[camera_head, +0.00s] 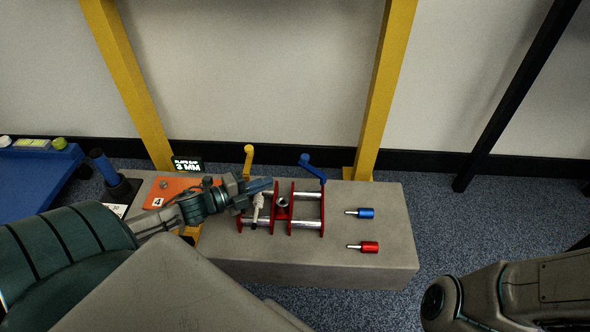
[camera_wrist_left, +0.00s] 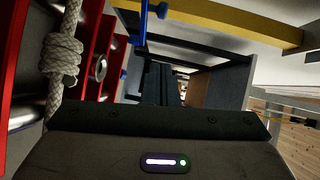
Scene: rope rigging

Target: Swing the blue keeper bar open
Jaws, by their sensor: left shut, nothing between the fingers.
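The blue keeper bar (camera_head: 313,169) stands at the back of the red-plated fixture (camera_head: 308,213), on its right side, slanting from a knob at upper left down to the right. A blue part, likely the same bar, shows at the top of the left wrist view (camera_wrist_left: 143,22). My left gripper (camera_head: 268,184) is shut and empty above the fixture's left part, pointing right, with its tips to the left of the blue bar and apart from it. Its dark fingers show in the left wrist view (camera_wrist_left: 160,84). My right gripper is outside both views.
A yellow keeper bar (camera_head: 248,160) stands behind my left gripper. A knotted pale rope (camera_wrist_left: 62,55) hangs at the fixture's left part. Blue (camera_head: 366,212) and red (camera_head: 369,247) handled pins lie on the grey block (camera_head: 335,268). Yellow posts (camera_head: 383,80) rise behind.

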